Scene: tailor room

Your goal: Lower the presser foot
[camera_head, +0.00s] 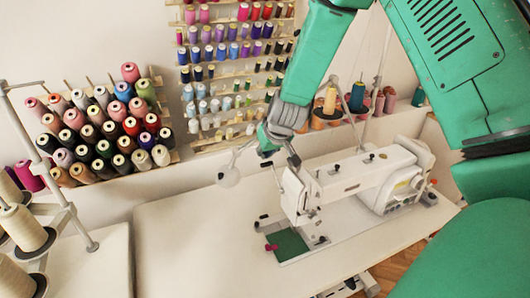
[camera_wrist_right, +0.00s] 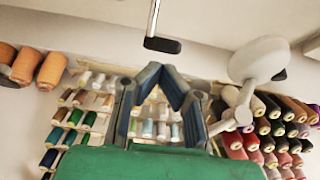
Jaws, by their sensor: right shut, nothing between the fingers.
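The white sewing machine (camera_head: 345,178) stands on the pale table, its head end (camera_head: 297,197) toward the left. A green plate (camera_head: 288,244) with a small pink piece (camera_head: 271,247) lies below the head. The presser foot is too small to make out clearly. My right gripper (camera_head: 268,152) is shut and empty, up behind and left of the machine head; its fingertips meet in the right wrist view (camera_wrist_right: 163,70). A black-ended rod (camera_wrist_right: 162,45) shows just beyond the fingertips there. A white round lamp-like part (camera_head: 228,176) hangs left of the gripper. My left gripper is out of view.
Thread racks (camera_head: 105,128) and (camera_head: 235,60) cover the wall behind. Cones (camera_head: 25,228) stand on a thread stand (camera_head: 70,215) at the left. More spools (camera_head: 357,97) stand behind the machine. The tabletop (camera_head: 185,245) left of the machine is clear.

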